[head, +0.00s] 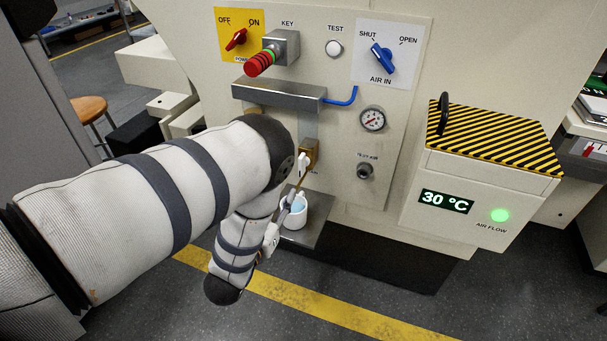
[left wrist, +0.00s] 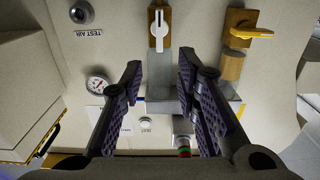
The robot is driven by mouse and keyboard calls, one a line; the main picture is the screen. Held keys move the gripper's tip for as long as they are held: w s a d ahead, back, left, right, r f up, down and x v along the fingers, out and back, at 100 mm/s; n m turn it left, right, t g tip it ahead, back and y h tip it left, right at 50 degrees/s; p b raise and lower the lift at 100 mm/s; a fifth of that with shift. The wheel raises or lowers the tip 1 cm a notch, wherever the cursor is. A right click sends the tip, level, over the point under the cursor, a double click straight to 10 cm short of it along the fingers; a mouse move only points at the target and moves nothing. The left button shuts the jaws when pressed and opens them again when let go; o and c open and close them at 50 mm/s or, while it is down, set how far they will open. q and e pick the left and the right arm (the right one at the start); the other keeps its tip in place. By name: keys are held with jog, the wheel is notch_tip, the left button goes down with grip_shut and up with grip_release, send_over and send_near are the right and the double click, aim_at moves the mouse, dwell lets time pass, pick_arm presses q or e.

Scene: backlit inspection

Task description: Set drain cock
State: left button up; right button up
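A brass cock with a white lever (head: 303,166) sits low on the machine panel, just right of my left arm. It also shows in the left wrist view (left wrist: 158,38), where the lever lies in line with the vertical pipe. A second brass cock with a yellow lever (left wrist: 250,32) sits beside it, its lever crosswise; my arm mostly hides it in the head view. I cannot read which cock is marked drain. My left gripper (left wrist: 160,64) is open and empty, its fingers pointing at the panel, the white lever beyond the gap between them. My right gripper is not in view.
A white cup (head: 293,213) with blue contents stands on a small shelf (head: 305,238) below the white-levered cock. A metal ledge (head: 280,94) and blue pipe (head: 344,99) project above. A striped-top box (head: 470,190) reading 30 °C juts out at right.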

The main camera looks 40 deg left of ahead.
pick_arm(q)
jog(key=b+x, duration=0.1)
jog(key=x, duration=1)
jog(key=shift+w+r, duration=0.25)
jog(key=shift+w, duration=0.15)
grip_shut()
